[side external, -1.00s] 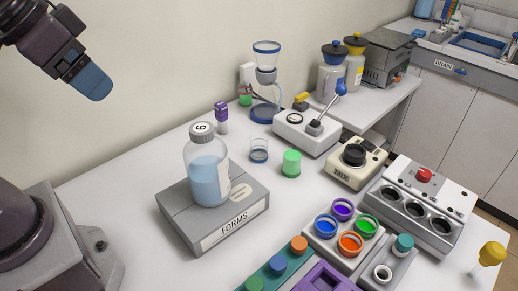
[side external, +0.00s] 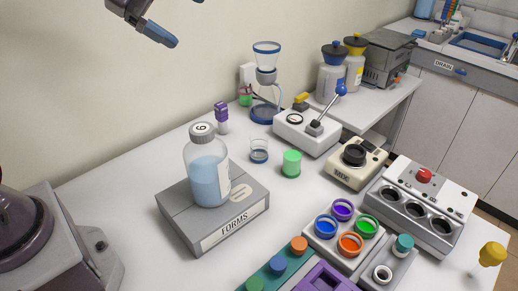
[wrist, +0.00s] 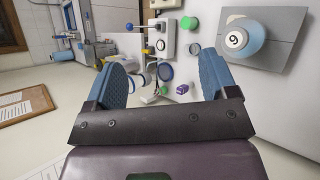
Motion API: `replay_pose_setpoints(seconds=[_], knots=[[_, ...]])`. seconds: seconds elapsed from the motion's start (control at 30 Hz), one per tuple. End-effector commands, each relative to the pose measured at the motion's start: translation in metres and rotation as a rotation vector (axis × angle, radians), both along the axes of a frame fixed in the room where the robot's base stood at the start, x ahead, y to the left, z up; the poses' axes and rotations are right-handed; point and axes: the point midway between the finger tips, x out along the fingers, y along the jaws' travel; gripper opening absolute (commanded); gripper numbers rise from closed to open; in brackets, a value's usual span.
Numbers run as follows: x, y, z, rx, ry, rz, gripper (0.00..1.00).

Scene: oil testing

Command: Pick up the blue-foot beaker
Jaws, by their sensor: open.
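The blue-foot beaker (side external: 259,151) is a small clear glass with a blue band at its base, standing upright on the white table between the large bottle and the green cup. In the wrist view a small faint ring that looks like the beaker (wrist: 194,48) shows just left of the right finger. My gripper (side external: 172,41) is high at the upper left of the side view, well away from the beaker. In the wrist view its two blue fingers (wrist: 161,68) are spread apart with nothing held between them.
A large bottle (side external: 208,172) stands on a grey FORMS box (side external: 232,226). A purple-capped vial (side external: 221,117), green cup (side external: 291,163), funnel stand (side external: 266,75) and white lever device (side external: 307,133) surround the beaker. Table is clear left of the box.

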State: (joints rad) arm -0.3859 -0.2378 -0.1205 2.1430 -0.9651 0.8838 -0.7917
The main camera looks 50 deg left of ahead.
Motion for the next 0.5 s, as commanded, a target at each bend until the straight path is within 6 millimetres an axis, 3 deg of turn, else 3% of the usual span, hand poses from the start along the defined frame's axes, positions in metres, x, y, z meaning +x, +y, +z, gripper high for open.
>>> replay_pose_setpoints(seconds=[0.1,0.4,0.5], knots=[[0.032,0.021,-0.001,-0.261,0.065,0.230,0.79],[0.087,0.081,-0.007,-0.823,0.183,0.678,0.79],[0.086,0.079,-0.034,-0.832,0.192,0.681,0.79]])
